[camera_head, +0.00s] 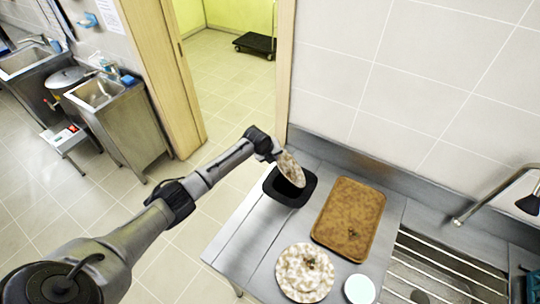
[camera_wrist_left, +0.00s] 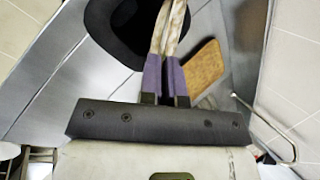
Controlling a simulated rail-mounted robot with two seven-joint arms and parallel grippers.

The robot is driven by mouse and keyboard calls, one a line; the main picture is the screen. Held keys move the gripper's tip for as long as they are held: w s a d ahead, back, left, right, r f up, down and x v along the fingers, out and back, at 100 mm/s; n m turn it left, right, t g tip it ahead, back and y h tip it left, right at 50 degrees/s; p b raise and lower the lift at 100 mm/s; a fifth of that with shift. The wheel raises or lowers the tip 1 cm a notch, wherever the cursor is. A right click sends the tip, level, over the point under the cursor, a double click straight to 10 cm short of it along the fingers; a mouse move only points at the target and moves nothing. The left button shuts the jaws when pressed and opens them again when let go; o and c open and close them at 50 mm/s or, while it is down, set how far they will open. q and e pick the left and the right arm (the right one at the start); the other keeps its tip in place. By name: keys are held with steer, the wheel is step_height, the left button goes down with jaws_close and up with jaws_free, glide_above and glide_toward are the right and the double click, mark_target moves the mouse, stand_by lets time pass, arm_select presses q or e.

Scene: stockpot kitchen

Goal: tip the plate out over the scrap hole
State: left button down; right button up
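A brown-and-white speckled plate (camera_head: 291,169) is held steeply tilted, almost on edge, over the black-rimmed scrap hole (camera_head: 297,199) at the counter's back left corner. My left gripper (camera_head: 276,154) is shut on the plate's rim from the left. In the left wrist view, the purple fingers of the gripper (camera_wrist_left: 165,80) pinch the plate (camera_wrist_left: 170,25), seen edge-on, with the black scrap hole (camera_wrist_left: 112,35) beside and below it. The plate hides part of the hole. I cannot tell whether any scraps remain on its face. My right gripper is not in view.
A brown tray (camera_head: 347,215) lies right of the hole. A second speckled plate (camera_head: 290,285) with a dark scrap stands at the counter's front, beside a small white round dish (camera_head: 359,290). A sink with a rack (camera_head: 440,262) and faucet (camera_head: 490,200) is at right.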

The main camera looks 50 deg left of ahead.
arm_select(q)
steer(key=shift+w+d+r+g+y+p, duration=0.2)
steer(key=shift+w+r+g+p, duration=0.1)
steer(key=shift+w+r+g, duration=0.25)
steer(key=shift+w+d+r+g+y+p, duration=0.25)
steer(key=shift+r+g, duration=0.1)
steer(key=shift+r, duration=0.35)
steer(key=shift+w+d+r+m+g+y, duration=0.2)
steer(key=shift+w+r+g+y, duration=0.15)
steer(key=shift+r+g, duration=0.25)
steer(key=shift+w+d+r+m+g+y, duration=0.1)
steer(key=shift+w+d+r+g+y, duration=0.15)
steer(key=shift+r+g, duration=0.3)
